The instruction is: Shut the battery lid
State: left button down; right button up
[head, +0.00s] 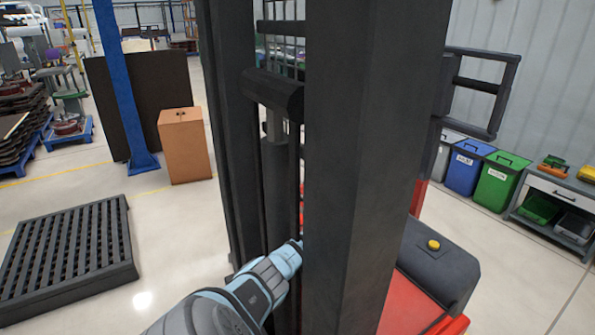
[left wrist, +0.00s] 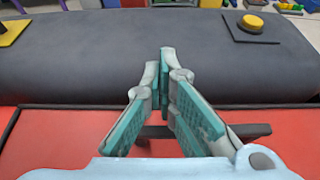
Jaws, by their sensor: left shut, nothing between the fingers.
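The dark grey, rounded cover that looks like the battery lid (head: 437,262) sits on a red forklift body (head: 408,305), right of the mast in the head view. It has a yellow button on top. In the left wrist view the cover (left wrist: 90,62) spans the picture above a red panel (left wrist: 65,135). I cannot tell how far it is open. My left gripper (left wrist: 160,68) is shut and empty, its teal-padded fingers pointing toward the cover; contact is unclear. In the head view its fingers are hidden behind the mast. My right gripper is not in view.
The dark forklift mast (head: 355,140) stands upright close in front and blocks much of the view. A dark bar (left wrist: 245,131) lies across the red panel under my fingers. A black pallet (head: 70,255) is at left. Bins (head: 465,168) and a workbench (head: 550,200) stand right.

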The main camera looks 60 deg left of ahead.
pick_arm(q)
jog(key=shift+w+d+r, duration=0.1)
jog(key=shift+r+p, duration=0.3)
jog(key=shift+p, duration=0.05)
notch_tip(320, 180, up, 13)
jog(key=p, duration=0.9)
jog(key=shift+r, duration=0.2)
jog(key=shift+f, duration=0.1)
